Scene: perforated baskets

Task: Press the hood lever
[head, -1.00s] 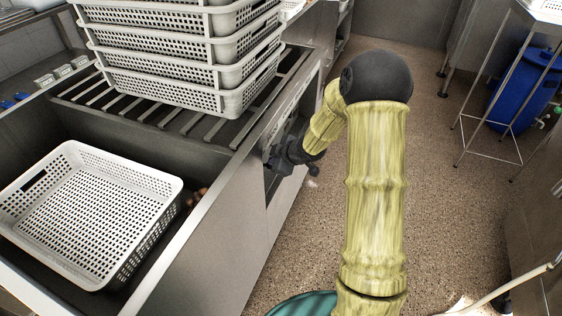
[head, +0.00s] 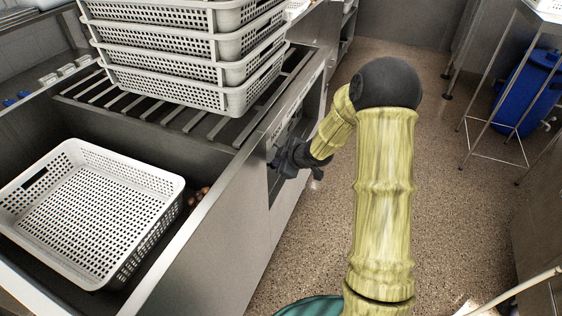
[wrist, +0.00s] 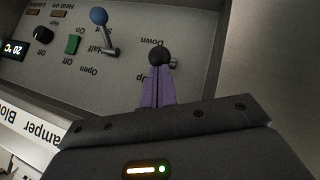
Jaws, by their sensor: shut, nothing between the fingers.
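In the wrist view, the black ball knob (wrist: 159,56) of a lever sits on a grey panel between upside-down "Down" and "Up" labels; I take it to be the hood lever. A bit of its metal shaft shows to its right. My gripper (wrist: 157,72) has its purple fingers shut together, empty, with the tips right at the knob. They overlap it in the picture; I cannot tell whether they touch. In the head view, my gripper (head: 272,163) is at the front face of the steel counter, and the lever itself is too small or hidden to make out.
The panel also has a blue-knobbed lever (wrist: 99,16), a green switch (wrist: 73,44), a black dial (wrist: 43,34) and a temperature display (wrist: 13,49). A white perforated basket (head: 90,205) sits in the sink; stacked baskets (head: 185,75) stand on the rack.

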